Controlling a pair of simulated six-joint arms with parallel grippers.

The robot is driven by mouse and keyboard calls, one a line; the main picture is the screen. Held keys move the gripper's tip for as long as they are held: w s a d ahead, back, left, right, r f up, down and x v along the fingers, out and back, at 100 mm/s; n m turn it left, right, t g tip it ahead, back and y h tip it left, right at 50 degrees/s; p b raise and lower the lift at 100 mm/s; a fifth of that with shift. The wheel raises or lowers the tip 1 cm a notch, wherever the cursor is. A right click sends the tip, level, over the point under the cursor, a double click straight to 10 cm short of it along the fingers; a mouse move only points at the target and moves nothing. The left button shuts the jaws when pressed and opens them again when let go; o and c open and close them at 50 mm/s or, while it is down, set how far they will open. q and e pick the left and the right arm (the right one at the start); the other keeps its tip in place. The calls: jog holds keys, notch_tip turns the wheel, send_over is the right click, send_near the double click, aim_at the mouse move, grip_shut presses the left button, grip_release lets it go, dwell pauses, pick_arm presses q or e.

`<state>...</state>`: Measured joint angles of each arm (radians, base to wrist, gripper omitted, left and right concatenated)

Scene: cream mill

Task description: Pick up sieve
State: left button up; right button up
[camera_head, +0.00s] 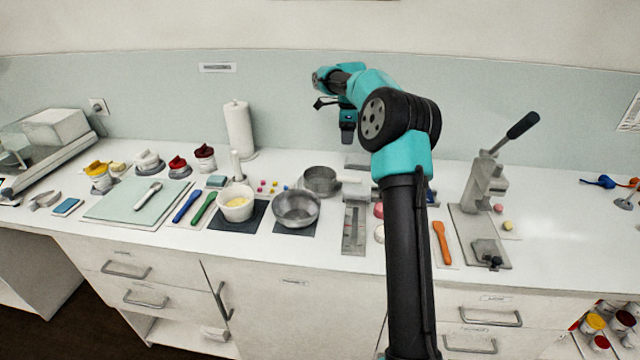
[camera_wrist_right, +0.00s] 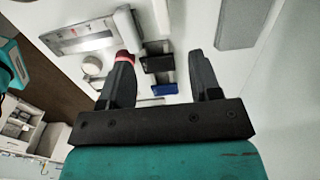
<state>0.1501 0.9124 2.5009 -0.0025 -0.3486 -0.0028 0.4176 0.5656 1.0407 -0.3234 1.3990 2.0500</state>
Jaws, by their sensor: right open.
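A round grey metal vessel (camera_head: 320,181), which looks like the sieve, stands on the white counter behind a larger metal bowl (camera_head: 297,208); I cannot make out a mesh. My right gripper (camera_head: 347,138) is held above the back of the counter, to the right of and higher than this vessel. In the right wrist view the gripper (camera_wrist_right: 160,57) shows two dark fingers spread apart with nothing held between them. I cannot pick out the sieve in that view. My left gripper is out of view.
A grey scale-like plate (camera_head: 354,230) lies right of the bowl. A white cup (camera_head: 236,205) and a paper roll (camera_head: 238,130) are left.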

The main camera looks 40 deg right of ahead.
jog(key=shift+f, duration=0.1)
send_near(346, 177)
jog(key=f, duration=0.5)
jog(key=shift+a+f, duration=0.1)
jog(key=shift+a, duration=0.1)
dwell(0.4)
jog(key=shift+s+d+f, duration=0.1)
jog(key=shift+d+f, duration=0.05)
jog(key=shift+f, duration=2.45)
jog(key=shift+c, duration=0.2)
grip_shut()
